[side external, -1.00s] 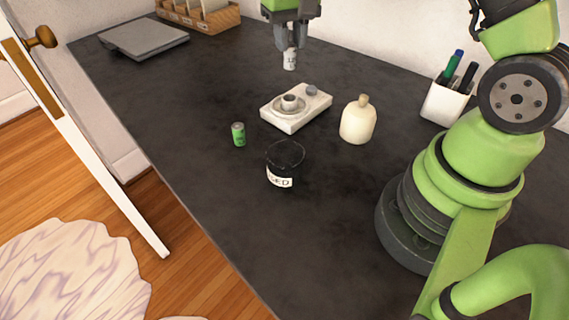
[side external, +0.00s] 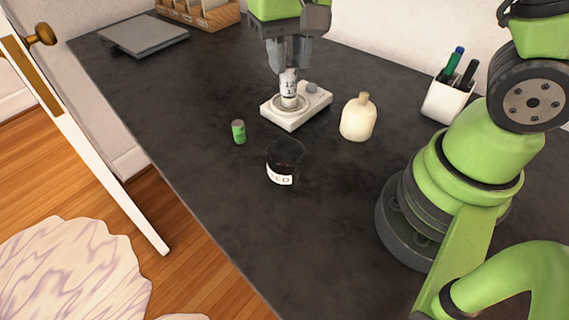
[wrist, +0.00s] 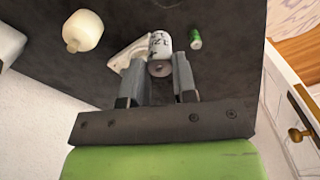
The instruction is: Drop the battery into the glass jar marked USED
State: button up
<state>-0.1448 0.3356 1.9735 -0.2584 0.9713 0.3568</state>
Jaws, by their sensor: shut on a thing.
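My gripper (side external: 289,70) is shut on a white cylinder with dark printing (side external: 290,82), held upright over the round dish of a pale device (side external: 318,101). Its lower end is at or just above the dish; I cannot tell if it touches. In the wrist view the cylinder (wrist: 160,42) is between the fingers (wrist: 159,82). A small green battery-like cylinder (side external: 238,132) stands on the dark worktop, left of the device; it also shows in the wrist view (wrist: 195,39). The glass jar (side external: 285,155) stands in front of the device, its white label partly readable, ending in "ED".
A cream bottle (side external: 357,120) stands right of the device. A white pen cup (side external: 446,101) is near the wall. A grey flat slab (side external: 145,37) and a wooden rack (side external: 199,14) are at the back left. The worktop's left edge runs past the green cylinder.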

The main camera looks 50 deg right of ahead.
notch_tip(320, 180, down, 6)
jog(key=s+a, duration=0.1)
jog(key=s, duration=0.1)
jog(key=shift+a, duration=0.15)
jog(key=shift+r, duration=0.1)
jog(key=o, duration=1)
jog(key=shift+r, duration=0.1)
notch_tip(320, 180, up, 10)
jog(key=shift+f, duration=0.1)
